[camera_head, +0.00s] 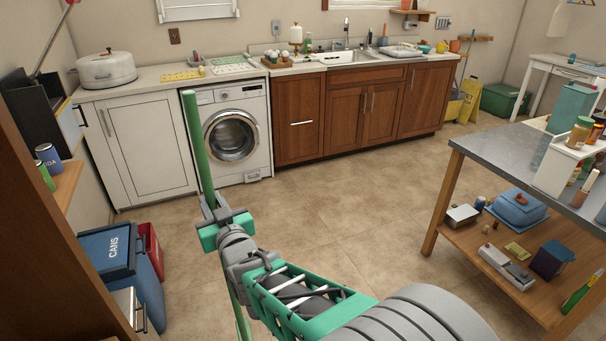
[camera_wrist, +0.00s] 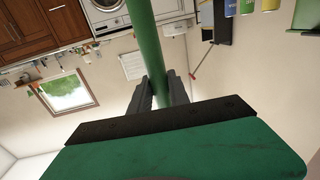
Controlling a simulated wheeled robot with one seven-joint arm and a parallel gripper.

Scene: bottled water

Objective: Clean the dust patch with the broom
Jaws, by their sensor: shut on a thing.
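My gripper (camera_head: 222,216) is shut around a long green pole, the broom's handle (camera_head: 197,145). The pole stands nearly upright, tilted slightly, with its upper end in front of the white cabinet and washing machine. Its lower part runs down past my gripper and out of the bottom of the head view. In the wrist view the handle (camera_wrist: 144,35) passes between the two dark fingers (camera_wrist: 154,92). The broom's bristle end is out of view. I see no clear dust patch on the visible floor.
The tiled floor (camera_head: 330,215) ahead is open. A washing machine (camera_head: 230,135) and wooden cabinets (camera_head: 365,110) line the back. A metal-topped table (camera_head: 490,150) with a loaded lower shelf stands right. A blue cans bin (camera_head: 115,255) and a red bin (camera_head: 151,247) stand left.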

